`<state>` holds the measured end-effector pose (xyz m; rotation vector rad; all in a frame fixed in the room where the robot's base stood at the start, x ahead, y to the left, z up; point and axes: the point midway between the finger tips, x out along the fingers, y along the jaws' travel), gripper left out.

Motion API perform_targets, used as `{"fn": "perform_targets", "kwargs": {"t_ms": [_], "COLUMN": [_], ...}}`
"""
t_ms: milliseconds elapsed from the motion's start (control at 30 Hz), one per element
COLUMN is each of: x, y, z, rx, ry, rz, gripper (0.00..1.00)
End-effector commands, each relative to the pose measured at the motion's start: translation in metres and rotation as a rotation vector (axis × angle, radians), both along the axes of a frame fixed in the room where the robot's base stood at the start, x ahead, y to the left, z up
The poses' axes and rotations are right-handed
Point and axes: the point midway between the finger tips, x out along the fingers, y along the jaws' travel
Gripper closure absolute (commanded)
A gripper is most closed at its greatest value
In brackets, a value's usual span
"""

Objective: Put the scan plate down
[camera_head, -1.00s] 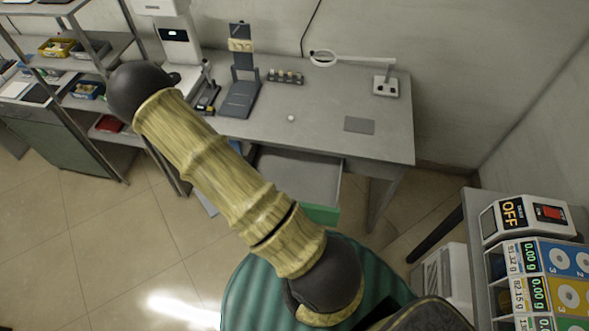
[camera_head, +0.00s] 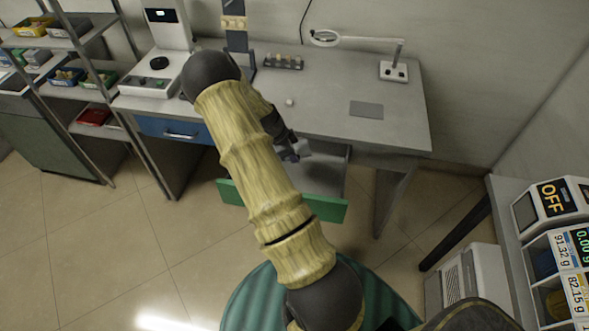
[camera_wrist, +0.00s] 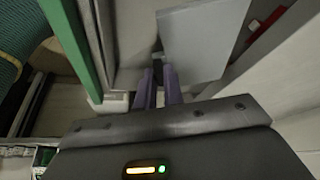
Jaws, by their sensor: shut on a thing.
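My gripper (camera_head: 290,150) is over the open drawer below the desk, partly hidden behind my arm. In the wrist view its two purple fingers (camera_wrist: 158,72) are close together, shut at the edge of a flat light-grey plate, which I take for the scan plate (camera_wrist: 208,40). A small grey piece sits at the fingertips. In the head view a small pale patch of the plate (camera_head: 303,148) shows beside the fingertips. Whether it touches anything below is not clear.
The open drawer has a green front (camera_head: 328,208); its front also crosses the wrist view (camera_wrist: 66,35). On the desk (camera_head: 330,88) are a dark grey pad (camera_head: 366,109), a small white knob (camera_head: 289,102), a magnifier lamp (camera_head: 393,70) and a vial rack (camera_head: 283,62).

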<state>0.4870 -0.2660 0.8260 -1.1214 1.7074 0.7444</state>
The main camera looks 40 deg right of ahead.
Motion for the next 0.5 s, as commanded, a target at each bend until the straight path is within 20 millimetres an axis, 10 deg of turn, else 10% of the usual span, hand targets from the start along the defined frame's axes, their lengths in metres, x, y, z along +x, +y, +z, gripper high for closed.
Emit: {"fn": "perform_targets", "kwargs": {"t_ms": [200, 500], "x": [-0.010, -0.013], "y": [-0.022, -0.026], "z": [-0.029, -0.027], "rx": [-0.001, 0.000], "ry": [-0.002, 0.000], "rz": [-0.360, -0.459], "gripper": [1.00, 1.00]}}
